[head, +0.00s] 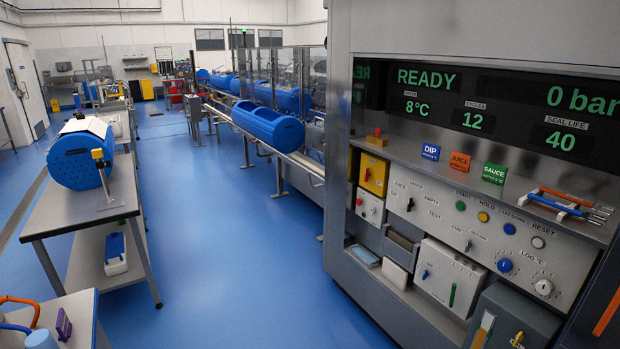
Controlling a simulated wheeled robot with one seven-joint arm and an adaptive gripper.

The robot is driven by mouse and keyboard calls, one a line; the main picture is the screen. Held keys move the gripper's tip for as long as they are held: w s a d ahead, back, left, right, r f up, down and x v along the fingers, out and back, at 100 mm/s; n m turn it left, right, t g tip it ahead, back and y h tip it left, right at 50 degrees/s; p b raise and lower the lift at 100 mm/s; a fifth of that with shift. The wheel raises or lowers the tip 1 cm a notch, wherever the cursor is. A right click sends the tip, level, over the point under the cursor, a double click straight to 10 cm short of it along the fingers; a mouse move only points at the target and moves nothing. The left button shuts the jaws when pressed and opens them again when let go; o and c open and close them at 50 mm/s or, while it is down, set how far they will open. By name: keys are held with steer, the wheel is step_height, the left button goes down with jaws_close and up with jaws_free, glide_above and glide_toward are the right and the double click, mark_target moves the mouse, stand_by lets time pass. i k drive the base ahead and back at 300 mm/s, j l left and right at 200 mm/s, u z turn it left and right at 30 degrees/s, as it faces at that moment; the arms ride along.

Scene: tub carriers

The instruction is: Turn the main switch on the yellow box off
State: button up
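The yellow box (373,173) is mounted at the left end of the control panel on the grey machine, at the right of the head view. A small red and dark switch (367,174) shows on its front face. It is too small to tell which way the switch is turned. My gripper is not in view.
Below the yellow box is a white box with a red button (370,207). The grey panel (425,205) to its right carries several knobs and buttons. A shelf above holds coloured blocks (459,162). Blue floor (250,270) lies clear between the machine and the left steel table (70,215).

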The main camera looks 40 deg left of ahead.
mark_target(367, 173)
steer(key=u, duration=1.25)
steer(key=i+u, duration=0.1)
steer(key=i, duration=0.45)
steer(key=i+l+u, duration=0.1)
steer(key=i, duration=0.4)
steer(key=i+l+u, duration=0.1)
steer(key=i, duration=0.45)
steer(key=i+l, duration=0.15)
steer(key=i, duration=0.35)
steer(key=i+l+u, duration=0.15)
steer(key=i, duration=0.35)
steer(key=i+l+u, duration=0.1)
steer(key=i+l, duration=0.15)
steer(key=i, duration=0.3)
